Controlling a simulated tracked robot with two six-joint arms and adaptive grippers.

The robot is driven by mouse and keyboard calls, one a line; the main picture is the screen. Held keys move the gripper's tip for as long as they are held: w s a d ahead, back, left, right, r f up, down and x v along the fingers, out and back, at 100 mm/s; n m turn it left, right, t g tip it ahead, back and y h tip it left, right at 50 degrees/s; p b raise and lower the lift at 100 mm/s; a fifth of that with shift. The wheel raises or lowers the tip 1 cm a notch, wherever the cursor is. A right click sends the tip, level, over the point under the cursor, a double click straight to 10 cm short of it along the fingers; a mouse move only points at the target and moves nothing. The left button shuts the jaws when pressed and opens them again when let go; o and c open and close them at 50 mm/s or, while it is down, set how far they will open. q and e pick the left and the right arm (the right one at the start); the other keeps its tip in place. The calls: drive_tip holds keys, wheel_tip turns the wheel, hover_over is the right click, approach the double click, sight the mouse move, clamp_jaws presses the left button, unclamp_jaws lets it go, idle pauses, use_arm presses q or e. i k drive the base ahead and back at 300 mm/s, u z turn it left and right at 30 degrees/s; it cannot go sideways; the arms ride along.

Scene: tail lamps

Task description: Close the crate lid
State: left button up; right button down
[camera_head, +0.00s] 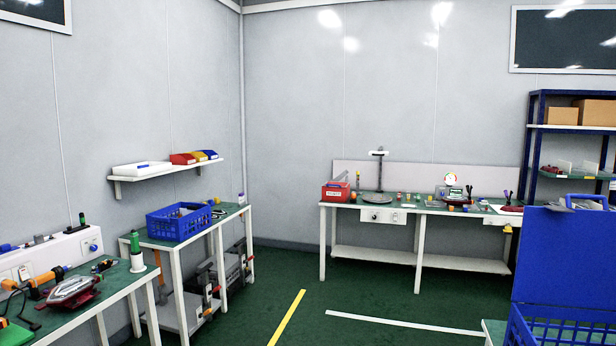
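A blue crate (558,334) with slatted walls is at the bottom right, cut off by the picture's edges. A plain blue panel (558,256), which looks like its lid, stands upright behind the crate's opening, so the crate is open. The crate's inside is mostly out of the picture. Neither of my grippers can be made out in the head view.
A green-topped surface (494,328) shows beside the crate. Another blue crate (178,224), open and holding parts, stands on a small table at left. A long workbench (420,208) with tools lines the back wall. The green floor (330,290) between is clear.

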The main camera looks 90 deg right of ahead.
sight(567, 257)
drive_tip(key=u, duration=0.2)
drive_tip(key=i, duration=0.9)
drive_tip(key=z, duration=1.85)
drive_tip(key=i, duration=0.3)
drive_tip(key=z, duration=2.15)
drive_tip(key=k, duration=0.35)
drive_tip(key=z, duration=0.6)
drive_tip(key=i, duration=1.4)
drive_tip(key=u, duration=0.45)
